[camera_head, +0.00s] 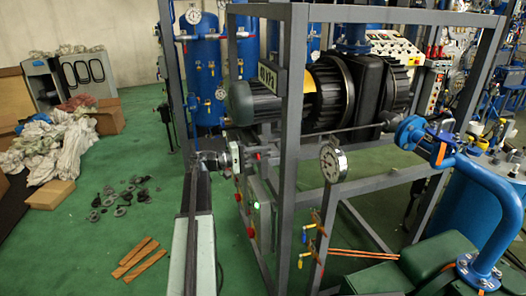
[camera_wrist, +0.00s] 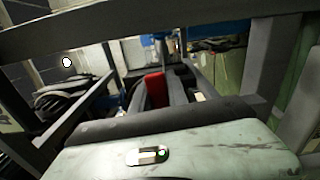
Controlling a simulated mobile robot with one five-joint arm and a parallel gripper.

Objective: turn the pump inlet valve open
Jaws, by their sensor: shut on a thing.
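In the wrist view my gripper (camera_wrist: 160,84) has its dark fingers shut on a red handle (camera_wrist: 155,90), which stands upright between them. I take the red handle to be that of the pump inlet valve; its body is hidden behind the fingers. In the head view my arm rises at the lower middle left toward the metal frame, and I cannot make out the fingers or the held handle clearly. The dark pump (camera_head: 352,92) with its grey-green motor (camera_head: 252,102) sits inside the frame.
Grey frame posts (camera_head: 292,150) stand close to my arm, and a beam (camera_wrist: 190,22) crosses the wrist view's top. A gauge (camera_head: 333,163), small valves (camera_head: 308,232) and a blue pipe (camera_head: 492,190) are to the right. Wooden strips (camera_head: 137,259) lie on the green floor at left.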

